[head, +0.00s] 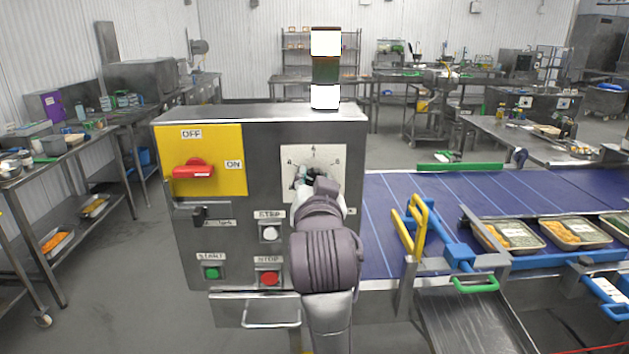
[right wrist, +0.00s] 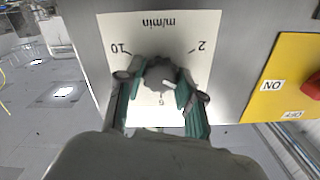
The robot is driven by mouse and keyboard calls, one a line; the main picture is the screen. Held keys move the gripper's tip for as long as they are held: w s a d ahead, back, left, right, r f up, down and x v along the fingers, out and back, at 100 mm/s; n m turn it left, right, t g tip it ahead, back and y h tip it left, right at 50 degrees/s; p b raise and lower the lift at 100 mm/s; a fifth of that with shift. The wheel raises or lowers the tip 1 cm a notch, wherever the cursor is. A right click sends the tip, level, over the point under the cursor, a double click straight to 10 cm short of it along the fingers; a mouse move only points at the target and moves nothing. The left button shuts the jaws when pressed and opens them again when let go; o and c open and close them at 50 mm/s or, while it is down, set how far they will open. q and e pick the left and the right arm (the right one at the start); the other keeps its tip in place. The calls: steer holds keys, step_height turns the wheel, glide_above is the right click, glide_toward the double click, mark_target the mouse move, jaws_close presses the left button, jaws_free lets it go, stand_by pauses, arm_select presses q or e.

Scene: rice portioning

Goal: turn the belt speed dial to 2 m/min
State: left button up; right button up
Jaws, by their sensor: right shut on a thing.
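The speed dial's white plate (head: 328,158) is at the upper right of the steel control box. In the right wrist view the plate (right wrist: 120,30) shows upside down, with the marks 2, 6, 10 and m/min. The dark grey dial knob (right wrist: 160,70) is in its middle. My right gripper (head: 306,180) covers most of the knob in the head view. In the right wrist view its green-lined fingers (right wrist: 160,84) are shut on the knob, one on each side. I cannot tell where the knob points. My left gripper is not in view.
The box also carries a red switch handle (head: 193,171) on a yellow panel, a green start button (head: 211,273), a red stop button (head: 269,278) and a white step button (head: 270,234). A blue belt (head: 385,215) with food trays (head: 508,235) runs off right.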

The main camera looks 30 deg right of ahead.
steer(key=shift+r+n+p, duration=0.15)
steer(key=shift+n+p, duration=0.65)
steer(key=shift+p, duration=0.05)
steer(key=n+p, duration=0.4)
steer(key=shift+r, duration=0.1)
steer(key=n+p, duration=0.3)
steer(key=shift+n, duration=0.3)
steer(key=shift+n+p, duration=1.05)
steer(key=shift+n, duration=0.35)
steer(key=shift+f, duration=0.2)
steer(key=o, duration=1.2)
steer(key=shift+w, duration=0.1)
steer(key=shift+c, duration=0.2)
